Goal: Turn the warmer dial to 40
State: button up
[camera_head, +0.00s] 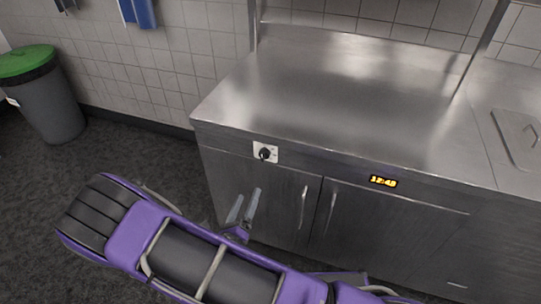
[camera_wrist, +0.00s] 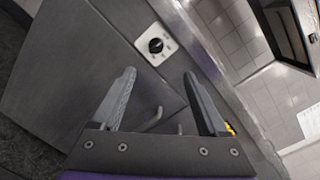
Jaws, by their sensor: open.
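The warmer dial is a black knob (camera_head: 264,153) on a white square plate, set in the front edge of the steel counter at its left end. In the wrist view the knob (camera_wrist: 156,45) shows ahead of the fingertips, near the top centre; its markings are too small to read. My gripper (camera_head: 247,205) is below and slightly left of the dial in the head view, in front of the cabinet. In the wrist view my gripper (camera_wrist: 159,75) has its two fingers spread wide with nothing between them. It is apart from the dial.
The steel counter (camera_head: 340,90) has a bare top. Cabinet doors with a handle (camera_head: 303,207) are below. A grey bin with a green lid (camera_head: 45,100) stands at far left. Open floor lies left of the counter.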

send_near(262, 158)
jog(key=shift+n, duration=0.3)
jog(key=x, duration=0.9)
jog(key=shift+w+d, duration=0.15)
jog(key=shift+w, duration=0.05)
jog(key=shift+c, duration=0.2)
grip_shut()
